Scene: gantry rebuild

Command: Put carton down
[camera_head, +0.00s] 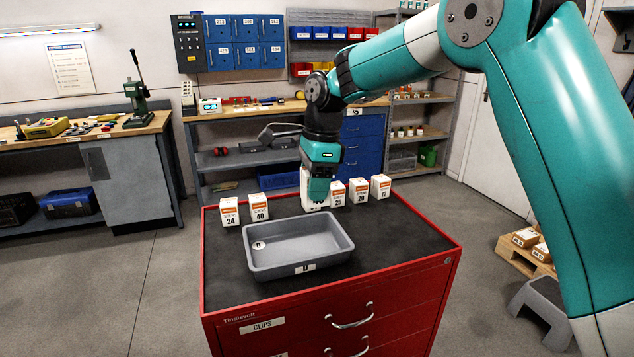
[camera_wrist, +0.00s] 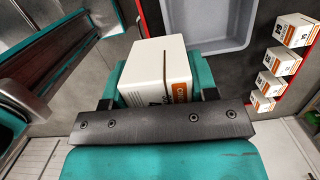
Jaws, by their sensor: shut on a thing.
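My gripper (camera_head: 319,190) is shut on a white carton (camera_head: 306,188) with an orange label, at the back of the red cabinet's dark top (camera_head: 400,233). In the wrist view, the held carton (camera_wrist: 155,72) sits between the teal fingers, its lower part hidden by the dark gripper bar. In the head view, my gripper covers much of it. It is in the gap between the cartons marked 40 (camera_head: 259,207) and 25 (camera_head: 337,194). I cannot tell whether its base touches the top.
A grey tray (camera_head: 303,268) stands in front of the gripper; it shows at the top of the wrist view (camera_wrist: 235,44). Cartons 24 (camera_head: 230,212), 20 (camera_head: 358,192) and 12 (camera_head: 380,187) stand along the back edge. The top right of the tray is clear.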

